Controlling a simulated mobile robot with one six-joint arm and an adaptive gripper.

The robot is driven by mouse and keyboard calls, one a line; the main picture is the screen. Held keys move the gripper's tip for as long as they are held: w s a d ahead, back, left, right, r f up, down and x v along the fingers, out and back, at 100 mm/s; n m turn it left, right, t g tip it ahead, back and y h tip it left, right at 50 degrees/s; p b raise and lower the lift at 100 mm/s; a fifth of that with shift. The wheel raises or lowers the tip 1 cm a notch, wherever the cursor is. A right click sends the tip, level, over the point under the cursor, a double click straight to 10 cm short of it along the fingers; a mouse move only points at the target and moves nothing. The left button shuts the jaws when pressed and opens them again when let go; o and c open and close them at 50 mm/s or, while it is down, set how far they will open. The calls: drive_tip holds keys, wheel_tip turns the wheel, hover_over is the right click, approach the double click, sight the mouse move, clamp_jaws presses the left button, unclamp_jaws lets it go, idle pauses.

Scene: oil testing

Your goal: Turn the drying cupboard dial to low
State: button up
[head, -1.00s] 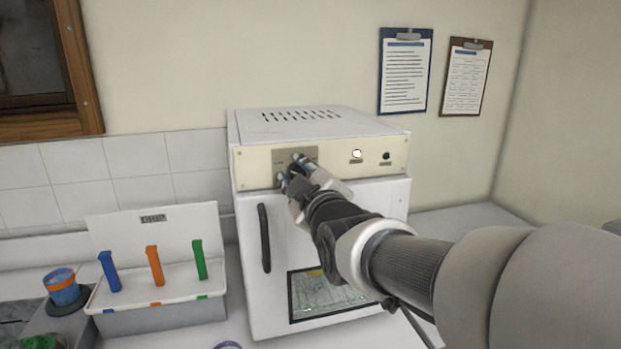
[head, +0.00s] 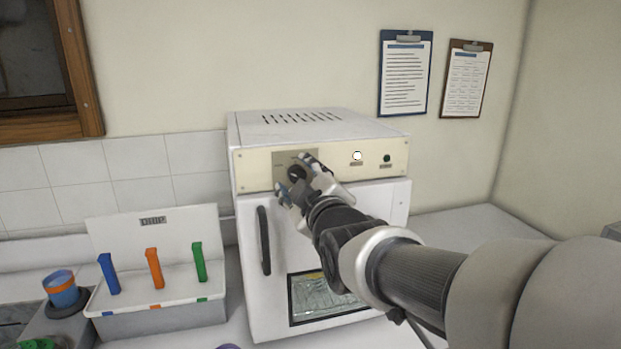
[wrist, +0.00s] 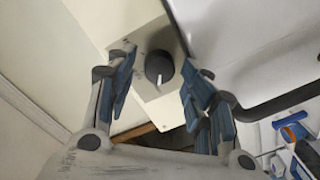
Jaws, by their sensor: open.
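The drying cupboard (head: 330,225) is a white box with a cream control panel and a shut door. Its dial (head: 296,173) is a round black knob on a grey plate at the panel's left; it also shows in the wrist view (wrist: 158,67). A white pointer mark on the knob points toward the bottom of the wrist picture. The plate's small labels are too blurred to read. My gripper (wrist: 158,78) is open, its blue-padded fingers on either side of the dial and apart from it. In the head view my gripper (head: 293,175) partly covers the panel.
A black door handle (head: 264,240) stands out below the dial. A white rack (head: 160,318) with blue, orange and green pieces stands left of the cupboard.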

drive_tip(key=v, duration=0.7)
drive_tip(key=shift+s+d, duration=0.1)
drive_tip(key=s+d+f+m+g+h, duration=0.4)
drive_tip(key=s+d+f+m+g, duration=0.3)
drive_tip(key=s+d+f, duration=0.5)
drive_tip(key=s+d+f+m+g+h, duration=0.1)
drive_tip(key=s+d+f+m+g, duration=0.1)
drive_tip(key=s+f+m+g, duration=0.3)
drive_tip(key=s+f+m, duration=0.1)
drive_tip(key=s+f, duration=0.3)
drive_tip(key=s, duration=0.5)
drive_tip(key=shift+s+d+f, duration=0.2)
drive_tip(key=shift+s+d, duration=0.05)
drive_tip(key=shift+s, duration=0.05)
